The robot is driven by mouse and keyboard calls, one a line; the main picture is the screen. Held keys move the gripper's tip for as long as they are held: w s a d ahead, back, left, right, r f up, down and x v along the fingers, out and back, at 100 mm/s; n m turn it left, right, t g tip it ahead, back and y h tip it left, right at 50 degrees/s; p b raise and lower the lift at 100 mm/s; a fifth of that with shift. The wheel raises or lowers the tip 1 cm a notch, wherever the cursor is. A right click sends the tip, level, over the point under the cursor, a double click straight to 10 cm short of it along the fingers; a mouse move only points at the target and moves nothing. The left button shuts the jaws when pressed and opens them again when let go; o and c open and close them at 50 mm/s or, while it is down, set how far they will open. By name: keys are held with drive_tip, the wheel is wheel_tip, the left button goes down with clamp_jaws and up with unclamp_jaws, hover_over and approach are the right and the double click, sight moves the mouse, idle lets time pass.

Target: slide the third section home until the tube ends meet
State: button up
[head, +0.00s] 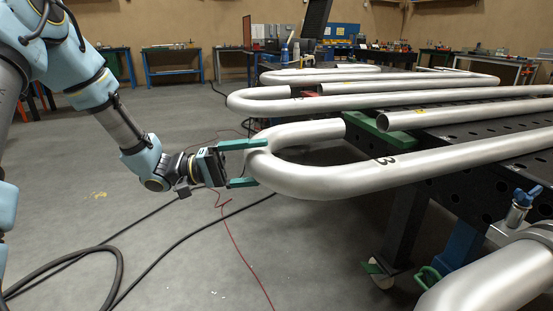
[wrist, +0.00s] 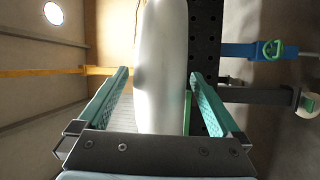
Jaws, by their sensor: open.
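The third section (head: 330,181) is a thick silver U-shaped tube marked "3", its bend toward my arm. Its short leg's end (head: 341,127) faces the open end of another straight silver tube (head: 460,112), with a clear gap between the two ends. My gripper (head: 260,163) has green fingers, one above and one below the outer bend. It is open, with the tube between the fingers. In the wrist view the tube (wrist: 160,80) runs between the ribbed fingers, with space visible on both sides.
A green support block (head: 368,128) sits on the black perforated table (head: 480,160) by the gap. More silver coils (head: 290,104) lie behind. A large tube with a blue-handled clamp (head: 522,198) is at front right.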

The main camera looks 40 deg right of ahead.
sight(274, 162)
drive_tip(key=shift+x, duration=1.75)
clamp_jaws()
